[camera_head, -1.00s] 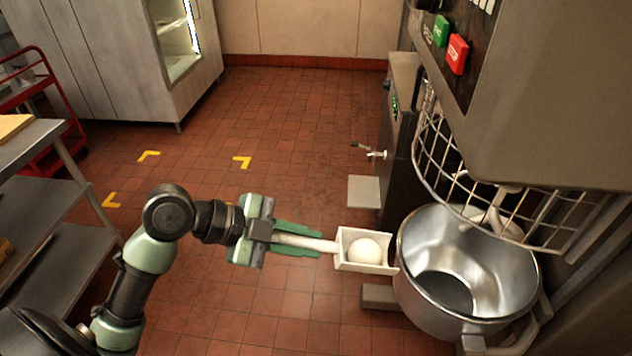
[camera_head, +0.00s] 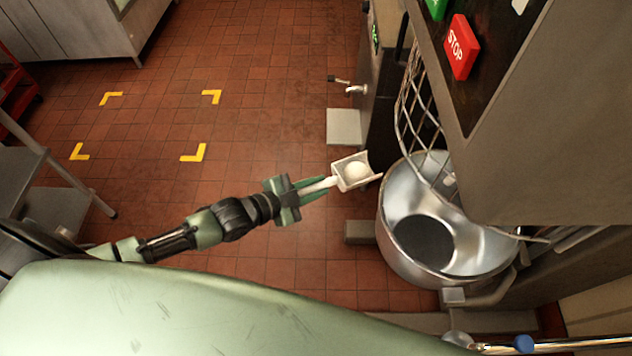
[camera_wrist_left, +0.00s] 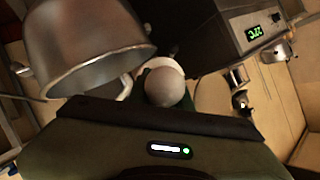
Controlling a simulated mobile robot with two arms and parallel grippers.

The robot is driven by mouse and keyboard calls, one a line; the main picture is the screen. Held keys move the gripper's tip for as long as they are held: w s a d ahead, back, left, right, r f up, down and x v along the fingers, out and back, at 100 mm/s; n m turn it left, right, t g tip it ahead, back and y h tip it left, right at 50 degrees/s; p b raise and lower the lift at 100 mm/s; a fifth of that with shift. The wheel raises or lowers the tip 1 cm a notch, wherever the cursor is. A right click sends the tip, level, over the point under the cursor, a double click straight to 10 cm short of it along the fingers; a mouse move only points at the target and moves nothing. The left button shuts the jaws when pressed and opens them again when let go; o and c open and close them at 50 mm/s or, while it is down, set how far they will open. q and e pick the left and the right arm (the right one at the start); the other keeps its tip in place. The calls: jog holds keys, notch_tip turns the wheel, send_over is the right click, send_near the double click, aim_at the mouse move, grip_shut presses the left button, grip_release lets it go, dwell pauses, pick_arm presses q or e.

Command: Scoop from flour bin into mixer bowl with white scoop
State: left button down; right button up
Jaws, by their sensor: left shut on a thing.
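My left gripper (camera_head: 312,189) is shut on the handle of the white scoop (camera_head: 341,175), left of the mixer bowl. The scoop holds a rounded white mound of flour (camera_head: 357,171). Its open end points at the bowl's rim, and the scoop looks close to the rim. The mixer bowl (camera_head: 392,225) is a shiny steel bowl with a dark area at its bottom, under the mixer. In the left wrist view the mound (camera_wrist_left: 164,88) is in front of the gripper, and the bowl (camera_wrist_left: 90,50) is at upper left. The flour bin and my right gripper are not in view.
A wire guard (camera_head: 420,120) and the mixer housing (camera_head: 560,120) with a red STOP button (camera_head: 459,48) overhang the bowl's right side. A tap (camera_head: 354,89) sticks out behind the scoop. Steel shelves (camera_head: 50,185) stand at left. The tiled floor between is open.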

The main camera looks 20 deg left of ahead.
pick_arm(q)
jog(key=shift+w+d+f, duration=0.1)
jog(key=shift+w+d, duration=0.15)
jog(key=shift+d, duration=0.25)
jog(key=w+d+f+n+g+h+b, duration=0.3)
jog(key=d+n+b, duration=0.7)
jog(key=b, duration=0.9)
jog(key=shift+w+d+f+n+g+h, duration=0.25)
jog(key=shift+w+g+h, duration=0.65)
jog(key=shift+w+h, duration=0.45)
jog(key=shift+r, duration=0.1)
